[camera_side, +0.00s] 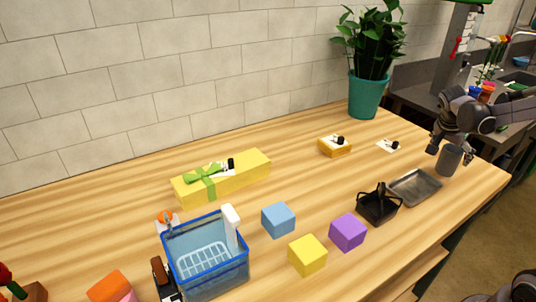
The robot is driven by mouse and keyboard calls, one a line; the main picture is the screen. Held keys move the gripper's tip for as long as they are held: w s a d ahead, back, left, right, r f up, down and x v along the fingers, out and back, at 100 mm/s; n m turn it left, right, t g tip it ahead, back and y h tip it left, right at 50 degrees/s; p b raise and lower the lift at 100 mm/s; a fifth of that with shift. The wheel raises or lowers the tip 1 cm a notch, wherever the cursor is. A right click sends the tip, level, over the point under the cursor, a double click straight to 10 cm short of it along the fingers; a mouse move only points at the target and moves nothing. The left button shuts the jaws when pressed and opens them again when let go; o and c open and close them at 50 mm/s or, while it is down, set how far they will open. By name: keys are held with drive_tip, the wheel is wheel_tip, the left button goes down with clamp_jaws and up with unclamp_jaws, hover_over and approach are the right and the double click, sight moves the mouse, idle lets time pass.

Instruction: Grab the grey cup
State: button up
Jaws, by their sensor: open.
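The grey cup (449,161) stands upright near the right end of the wooden table. It is a small dark grey cylinder. My gripper (451,153) comes in from the right, at the cup. Its fingers are open, with one on the left side of the cup and one on the right near its upper part. I cannot tell whether either finger touches the cup.
A metal tray (429,192) lies just left of the cup, with a black basket (378,207) beside it. Purple (348,232), blue (278,219) and yellow (307,255) blocks, a blue basket (176,262) and a potted plant (367,95) stand further left.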

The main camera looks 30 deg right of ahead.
sight(450, 158)
drive_tip(key=shift+x, duration=1.85)
drive_tip(key=shift+a, duration=0.1)
drive_tip(key=c, duration=1.4)
drive_tip(key=shift+o, duration=0.2)
